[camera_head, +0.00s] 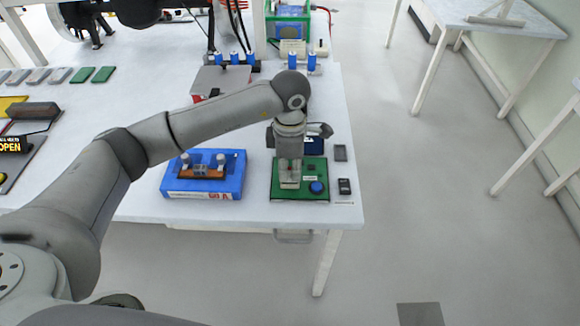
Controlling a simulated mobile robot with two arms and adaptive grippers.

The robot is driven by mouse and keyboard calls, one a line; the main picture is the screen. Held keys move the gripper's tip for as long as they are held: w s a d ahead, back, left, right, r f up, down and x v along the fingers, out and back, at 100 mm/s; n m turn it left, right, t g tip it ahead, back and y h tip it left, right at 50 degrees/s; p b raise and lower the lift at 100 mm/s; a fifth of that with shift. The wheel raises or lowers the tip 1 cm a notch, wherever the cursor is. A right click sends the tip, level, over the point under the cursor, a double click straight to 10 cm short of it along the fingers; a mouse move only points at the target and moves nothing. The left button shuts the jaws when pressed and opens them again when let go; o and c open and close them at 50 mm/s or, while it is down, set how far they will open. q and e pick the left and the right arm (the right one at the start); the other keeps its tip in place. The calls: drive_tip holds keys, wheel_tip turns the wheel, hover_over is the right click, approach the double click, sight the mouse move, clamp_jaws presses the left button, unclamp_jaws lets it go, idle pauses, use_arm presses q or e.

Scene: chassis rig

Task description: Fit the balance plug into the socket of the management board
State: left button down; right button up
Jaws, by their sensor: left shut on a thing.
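The green management board (312,166) lies near the front right corner of the white table, with a round blue part and small chips on it. My left gripper (290,176) points straight down over the board's left half. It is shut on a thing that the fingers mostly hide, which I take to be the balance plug. A pale block shows at the fingertips, but I cannot tell whether it is plug, socket or finger. Whether the plug touches the socket cannot be seen. My right gripper is not in view.
A blue tray (232,188) with a brown part stands left of the board. Small dark pieces (344,186) lie right of it, close to the table edge. Blue cylinders (250,58), cables and a green-framed unit (289,24) stand farther back.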

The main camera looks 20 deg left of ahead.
sight(290, 168)
use_arm(q)
drive_tip(key=shift+f+b, duration=0.75)
drive_tip(key=shift+f, duration=0.15)
drive_tip(key=c, duration=1.4)
unclamp_jaws()
drive_tip(key=shift+o, duration=0.2)
drive_tip(key=shift+r, duration=0.15)
wheel_tip(290, 168, up, 12)
drive_tip(key=shift+f, duration=0.1)
drive_tip(key=shift+s+f, duration=0.1)
drive_tip(key=shift+f, duration=0.05)
